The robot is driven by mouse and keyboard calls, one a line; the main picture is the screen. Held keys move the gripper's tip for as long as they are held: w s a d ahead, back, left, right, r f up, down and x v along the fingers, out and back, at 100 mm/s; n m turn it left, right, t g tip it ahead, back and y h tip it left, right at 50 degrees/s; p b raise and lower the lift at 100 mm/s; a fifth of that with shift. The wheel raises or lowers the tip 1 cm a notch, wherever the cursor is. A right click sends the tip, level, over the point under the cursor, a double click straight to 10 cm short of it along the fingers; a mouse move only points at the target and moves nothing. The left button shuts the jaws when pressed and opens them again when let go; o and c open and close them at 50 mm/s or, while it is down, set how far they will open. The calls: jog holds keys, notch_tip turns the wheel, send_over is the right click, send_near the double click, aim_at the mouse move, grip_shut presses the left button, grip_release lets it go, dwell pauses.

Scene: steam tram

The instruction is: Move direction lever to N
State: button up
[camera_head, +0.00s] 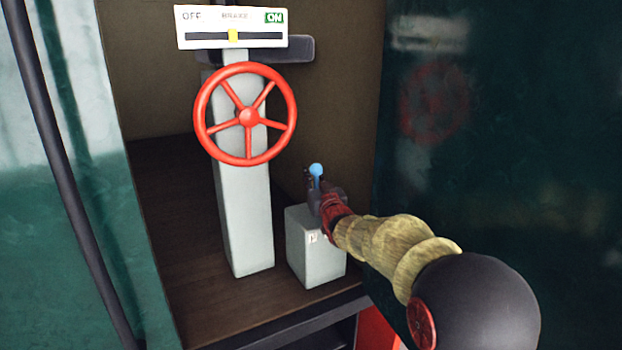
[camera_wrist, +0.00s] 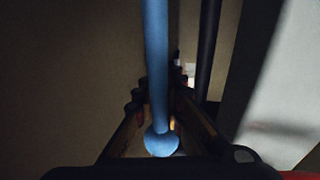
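The blue direction lever (camera_head: 316,170) with a round knob stands up from a small grey box (camera_head: 316,262). My gripper (camera_head: 325,198) is at the lever, just below its knob in the head view. In the wrist view the blue lever (camera_wrist: 157,70) runs down from the top edge and its knob (camera_wrist: 161,143) lies between the two dark fingers (camera_wrist: 160,105). The fingers look spread, one on each side of the lever. Contact cannot be made out. A small label (camera_head: 312,238) on the box is too small to read.
A red handwheel (camera_head: 247,115) on a grey column (camera_head: 243,210) stands left of the lever. Above it is a panel (camera_head: 232,28) marked OFF and ON with a yellow pointer. A dark green wall (camera_head: 480,120) is at the right. Brown floor (camera_head: 180,220) lies left of the column.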

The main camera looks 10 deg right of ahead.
jog(key=o, duration=0.4)
jog(key=shift+c, duration=0.2)
jog(key=s, duration=0.4)
jog(key=s+d, duration=0.1)
jog(key=s, duration=0.3)
jog(key=s+f, duration=0.1)
jog(key=s, duration=0.3)
jog(key=shift+d, duration=0.2)
jog(key=s+f+g, duration=0.4)
jog(key=s, duration=1.1)
jog(key=s+d+f+m+g+h+p, duration=0.1)
jog(key=s+f+g, duration=0.3)
jog(key=s, duration=1)
jog(key=s+d+f+g+h, duration=0.1)
jog(key=s+f+g, duration=0.4)
jog(key=s, duration=1)
jog(key=shift+s, duration=0.35)
